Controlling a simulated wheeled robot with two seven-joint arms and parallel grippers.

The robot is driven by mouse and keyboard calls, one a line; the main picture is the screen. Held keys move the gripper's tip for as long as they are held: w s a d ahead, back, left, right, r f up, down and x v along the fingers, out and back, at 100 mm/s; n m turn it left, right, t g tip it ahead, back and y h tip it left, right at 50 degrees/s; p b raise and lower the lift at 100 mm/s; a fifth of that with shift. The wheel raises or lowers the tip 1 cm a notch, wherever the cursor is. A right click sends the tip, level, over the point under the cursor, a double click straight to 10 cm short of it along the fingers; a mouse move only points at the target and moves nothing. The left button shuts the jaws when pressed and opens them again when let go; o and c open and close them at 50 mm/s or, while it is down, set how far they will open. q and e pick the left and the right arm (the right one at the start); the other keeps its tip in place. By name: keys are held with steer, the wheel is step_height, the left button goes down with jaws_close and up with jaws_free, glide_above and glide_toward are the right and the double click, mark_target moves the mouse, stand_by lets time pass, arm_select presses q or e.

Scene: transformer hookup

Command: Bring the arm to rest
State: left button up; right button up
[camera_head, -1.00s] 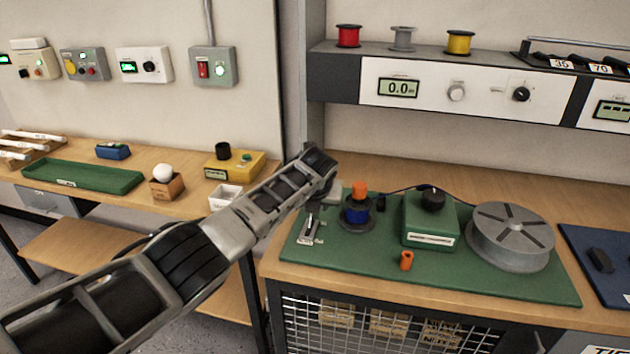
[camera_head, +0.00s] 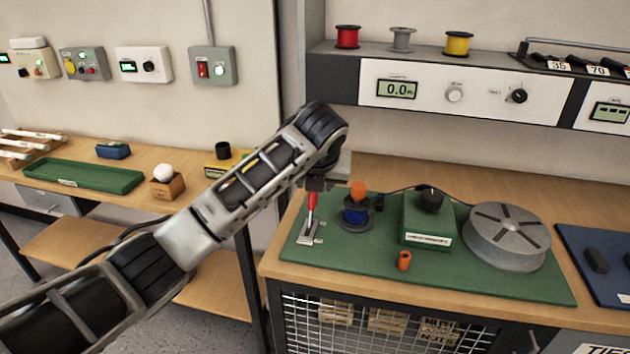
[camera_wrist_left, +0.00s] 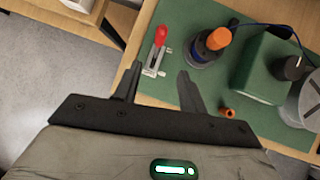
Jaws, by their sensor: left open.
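My left arm comes in from the left in the head view and reaches over the left edge of the green mat (camera_head: 470,275). Its left gripper (camera_wrist_left: 158,78) is open and empty in the wrist view, with its two dark fingers apart. A red-handled toggle clamp (camera_head: 309,222) stands upright on the mat just below the gripper; its red handle (camera_wrist_left: 161,36) also shows in the wrist view, beyond the fingertips and apart from them. In the head view the gripper's fingers are mostly hidden behind the wrist. My right gripper is in neither view.
Beside the clamp stand a blue spool with an orange top (camera_head: 356,212), a green box with a black knob (camera_head: 428,220), a grey reel (camera_head: 508,235) and a small orange piece (camera_head: 404,260). A shelf (camera_head: 333,75) is above. The left bench holds a green tray (camera_head: 85,176).

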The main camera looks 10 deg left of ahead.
arm_select(q)
steer(key=s+d+f+n+g+h, duration=0.1)
steer(key=s+f+n+g+h, duration=0.15)
steer(key=s+f+n, duration=1.35)
steer(key=s+a+f+n, duration=0.1)
steer(key=s+a+n, duration=0.4)
steer(key=s+n, duration=0.45)
steer(key=s+a+f+n, duration=0.1)
steer(key=s+a+n, duration=0.3)
steer(key=s+n, duration=0.55)
steer(key=w+d+f+m+t+h, duration=0.2)
steer(key=d+f+t, duration=0.2)
steer(key=f+t, duration=0.2)
steer(key=shift+w+d+f+m, duration=0.2)
steer(key=shift+w+f+m, duration=0.15)
steer(key=shift+f, duration=1.05)
